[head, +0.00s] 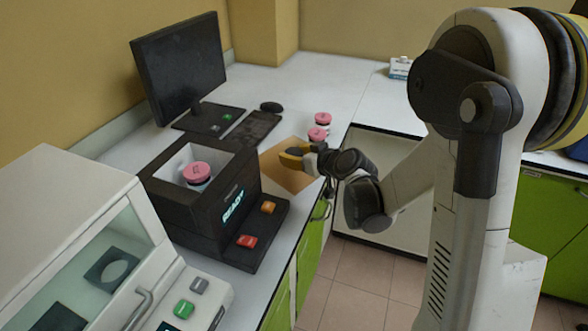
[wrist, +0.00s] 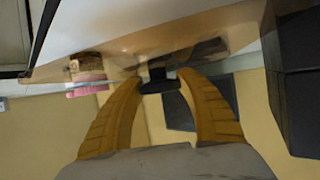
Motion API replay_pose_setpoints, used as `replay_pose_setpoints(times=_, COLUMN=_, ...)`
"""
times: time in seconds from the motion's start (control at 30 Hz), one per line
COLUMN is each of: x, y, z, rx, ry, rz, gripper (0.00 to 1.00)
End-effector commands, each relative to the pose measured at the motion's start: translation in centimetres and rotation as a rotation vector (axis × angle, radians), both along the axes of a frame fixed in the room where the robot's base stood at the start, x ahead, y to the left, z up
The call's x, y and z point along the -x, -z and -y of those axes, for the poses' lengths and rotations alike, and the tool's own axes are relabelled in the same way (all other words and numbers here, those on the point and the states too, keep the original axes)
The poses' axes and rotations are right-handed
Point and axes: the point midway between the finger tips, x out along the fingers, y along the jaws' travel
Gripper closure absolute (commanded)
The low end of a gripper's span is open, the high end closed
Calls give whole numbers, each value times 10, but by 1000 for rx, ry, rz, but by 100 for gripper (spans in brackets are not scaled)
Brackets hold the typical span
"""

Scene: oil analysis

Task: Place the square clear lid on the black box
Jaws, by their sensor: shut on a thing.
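The black box (head: 218,212) stands on the counter in the head view, open at the top, with a pink-capped jar (head: 197,174) inside. Its front reads "READY". The square clear lid (head: 286,178) looks tan and see-through, to the right of the box. My gripper (head: 292,157) has its yellow fingers at the lid. In the wrist view the fingers (wrist: 160,82) are closed on a small dark knob, and the lid (wrist: 140,45) spreads beyond them as an amber sheet seen nearly edge-on. The lid's exact height over the counter is hard to tell.
Two pink-capped jars (head: 319,128) stand behind my gripper. A monitor (head: 180,68), keyboard (head: 250,131) and mouse (head: 271,107) are behind the box. A white instrument (head: 88,225) stands at the front left. The counter edge runs just right of the lid.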

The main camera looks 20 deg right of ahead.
Motion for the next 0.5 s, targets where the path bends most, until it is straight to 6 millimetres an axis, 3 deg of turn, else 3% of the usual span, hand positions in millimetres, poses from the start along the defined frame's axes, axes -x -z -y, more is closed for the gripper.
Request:
replay_pose_setpoints(times=0.37, x=0, y=45, z=0, rx=0, ry=0, rz=1, gripper=98)
replay_pose_setpoints(times=0.5, x=0, y=46, z=0, rx=0, ry=0, rz=1, gripper=98)
